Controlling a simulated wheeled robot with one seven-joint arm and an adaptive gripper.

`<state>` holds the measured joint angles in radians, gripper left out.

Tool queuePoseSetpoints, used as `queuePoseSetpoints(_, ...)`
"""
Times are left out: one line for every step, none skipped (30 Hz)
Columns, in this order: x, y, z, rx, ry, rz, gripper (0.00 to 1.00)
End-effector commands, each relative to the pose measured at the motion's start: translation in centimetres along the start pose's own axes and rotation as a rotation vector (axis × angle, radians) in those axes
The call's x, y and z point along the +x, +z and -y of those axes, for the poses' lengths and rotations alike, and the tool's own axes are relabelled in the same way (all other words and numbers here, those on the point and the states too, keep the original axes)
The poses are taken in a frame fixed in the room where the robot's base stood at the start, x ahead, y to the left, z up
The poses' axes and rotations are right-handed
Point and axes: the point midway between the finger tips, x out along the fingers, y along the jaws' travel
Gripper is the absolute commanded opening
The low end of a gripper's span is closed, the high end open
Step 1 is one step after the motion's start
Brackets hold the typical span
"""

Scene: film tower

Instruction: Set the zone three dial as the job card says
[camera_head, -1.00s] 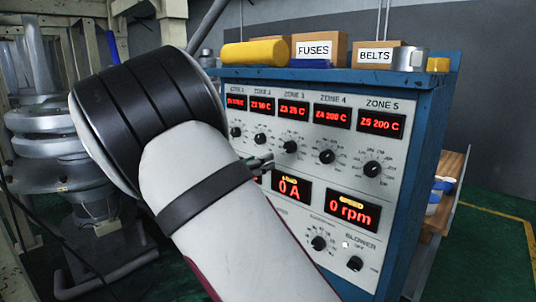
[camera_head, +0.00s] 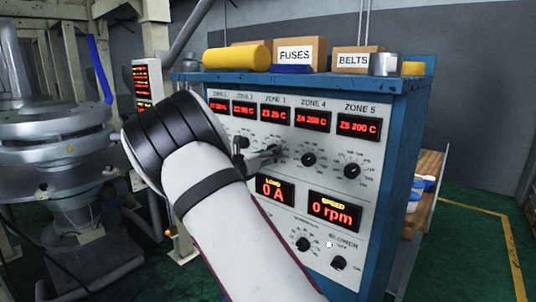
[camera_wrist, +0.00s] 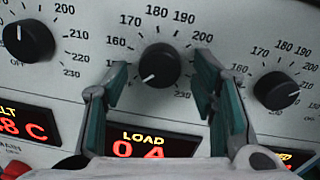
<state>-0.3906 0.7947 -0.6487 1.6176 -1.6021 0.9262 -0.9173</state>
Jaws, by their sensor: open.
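The zone three dial (camera_wrist: 160,65) is a black round knob in the middle of the wrist view. Its white mark points to the lower left, and its printed scale runs around it to 230. My gripper (camera_wrist: 162,75) is open, with one teal-padded finger on each side of this dial. Whether the fingers touch it, I cannot tell. In the head view my gripper (camera_head: 272,153) is at the zone three dial, largely covering it. The zone 3 display (camera_head: 275,114) reads 25 C. No job card is recognisable.
The zone 2 dial (camera_wrist: 28,40) and zone 4 dial (camera_wrist: 277,90) flank the fingers closely. The load display (camera_wrist: 145,143) lies below. The blue cabinet (camera_head: 405,150) carries a yellow roll (camera_head: 237,58) and boxes on top. A large grey machine (camera_head: 62,140) stands at the left.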

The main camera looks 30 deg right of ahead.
Motion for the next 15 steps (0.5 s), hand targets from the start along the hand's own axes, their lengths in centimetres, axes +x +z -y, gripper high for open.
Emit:
queuePoseSetpoints(0.14,0.02,0.0,0.0,0.0,0.0,0.53)
queuePoseSetpoints(0.18,0.02,-0.01,0.0,0.0,0.0,0.53)
queuePoseSetpoints(0.21,0.02,-0.01,0.0,0.0,0.0,0.53)
queuePoseSetpoints(0.22,0.02,-0.02,0.0,0.0,0.0,0.53)
queuePoseSetpoints(0.22,0.01,-0.02,0.0,0.0,0.0,0.53)
queuePoseSetpoints(0.21,0.01,-0.02,0.0,0.0,0.0,0.53)
queuePoseSetpoints(0.21,0.01,-0.02,0.0,0.0,0.0,0.53)
queuePoseSetpoints(0.2,0.0,-0.01,0.0,0.0,0.0,0.53)
queuePoseSetpoints(0.2,0.0,-0.01,0.0,0.0,0.0,0.5)
queuePoseSetpoints(0.2,0.0,-0.01,0.0,0.0,0.0,0.44)
queuePoseSetpoints(0.19,0.0,-0.01,0.0,0.0,0.0,0.37)
queuePoseSetpoints(0.19,0.0,-0.01,0.0,0.0,0.0,0.28)
queuePoseSetpoints(0.19,-0.01,-0.01,0.0,0.0,0.0,0.21)
queuePoseSetpoints(0.19,-0.01,-0.01,0.0,0.0,0.0,0.14)
queuePoseSetpoints(0.19,-0.01,-0.01,0.0,0.0,0.0,0.05)
